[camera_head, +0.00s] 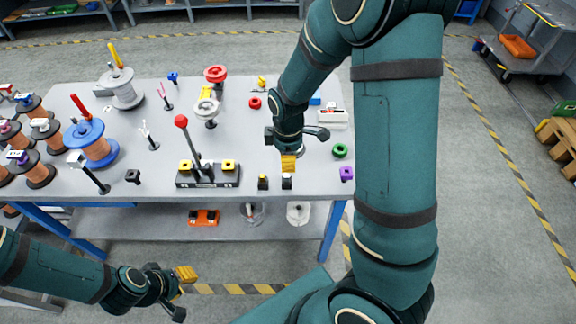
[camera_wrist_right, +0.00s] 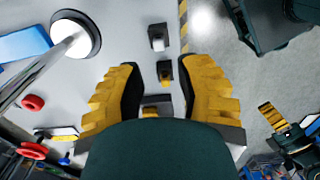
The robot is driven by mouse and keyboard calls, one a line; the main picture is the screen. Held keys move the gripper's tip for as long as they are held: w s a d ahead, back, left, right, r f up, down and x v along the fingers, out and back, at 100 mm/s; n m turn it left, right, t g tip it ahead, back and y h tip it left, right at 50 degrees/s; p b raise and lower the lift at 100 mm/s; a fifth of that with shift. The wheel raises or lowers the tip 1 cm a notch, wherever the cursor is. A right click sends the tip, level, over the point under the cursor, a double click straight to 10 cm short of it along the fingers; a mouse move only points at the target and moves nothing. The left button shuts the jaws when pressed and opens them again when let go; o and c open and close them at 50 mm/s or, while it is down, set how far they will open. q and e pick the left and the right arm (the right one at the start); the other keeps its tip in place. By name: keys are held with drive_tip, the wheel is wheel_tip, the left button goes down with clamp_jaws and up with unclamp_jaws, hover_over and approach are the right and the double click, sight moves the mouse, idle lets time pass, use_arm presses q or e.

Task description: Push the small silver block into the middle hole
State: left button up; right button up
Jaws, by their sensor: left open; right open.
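The small silver block (camera_head: 287,182) stands near the table's front edge, a dark base with a pale silver top. It also shows at the top of the right wrist view (camera_wrist_right: 157,38). A similar black block with a yellow top (camera_head: 263,182) stands left of it. The dark holder (camera_head: 208,180) further left has yellow pieces at both ends; its middle hole is not clear. My right gripper (camera_wrist_right: 160,68) is open and empty above the table, the yellow-topped block between its fingers in the wrist view. My left gripper (camera_head: 183,293) is open and empty, off the table's front.
A red-knobbed lever (camera_head: 190,140) rises at the holder. Wire spools (camera_head: 90,142) crowd the table's left. My right arm covers the table's right back.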

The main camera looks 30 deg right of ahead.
wheel_tip(320, 180, up, 4)
use_arm(q)
drive_tip(key=shift+r+p, duration=0.4)
drive_tip(key=shift+r, duration=0.15)
drive_tip(key=shift+o, duration=1.4)
drive_tip(key=shift+s, duration=0.1)
use_arm(e)
drive_tip(key=s+a+f+m+y, duration=0.2)
drive_tip(key=s+a+f+m, duration=0.3)
drive_tip(key=a+f, duration=0.3)
drive_tip(key=s+a+f+m+t+y, duration=0.1)
drive_tip(key=s+a+f+m+y, duration=0.1)
drive_tip(key=s+a+f+m, duration=0.3)
drive_tip(key=a+f+m, duration=0.3)
drive_tip(key=a, duration=0.1)
drive_tip(key=shift+a+f+t, duration=0.3)
drive_tip(key=shift+a+f, duration=0.05)
drive_tip(key=shift+a, duration=0.05)
